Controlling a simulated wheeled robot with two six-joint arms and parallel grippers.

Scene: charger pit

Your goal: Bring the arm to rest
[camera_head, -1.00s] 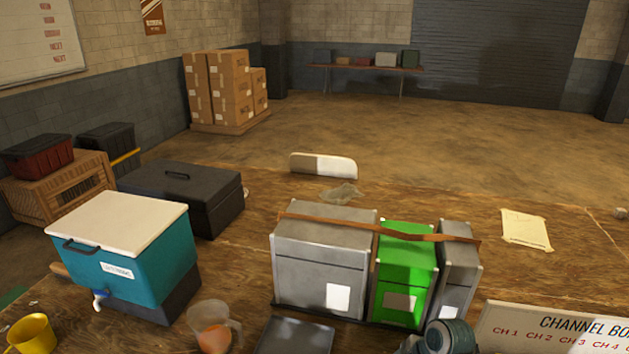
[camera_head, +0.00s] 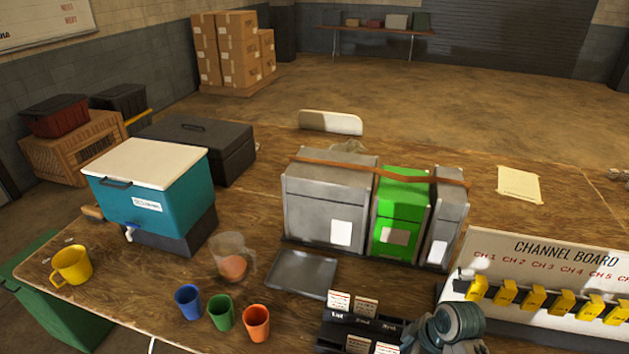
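A rounded grey-teal arm link of mine (camera_head: 455,324) shows at the bottom edge, right of centre, in front of the channel board's left end. No gripper fingers can be made out there, and the rest of that arm is below the picture. My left arm and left gripper do not show. Nothing held can be seen.
A channel board (camera_head: 565,258) with yellow units stands at right. A black card rack (camera_head: 340,330), a grey tray (camera_head: 302,272), grey and green cases (camera_head: 330,200), cups (camera_head: 222,312), a clear jug (camera_head: 230,255), a yellow mug (camera_head: 72,264) and a teal cooler (camera_head: 150,200) stand on the table.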

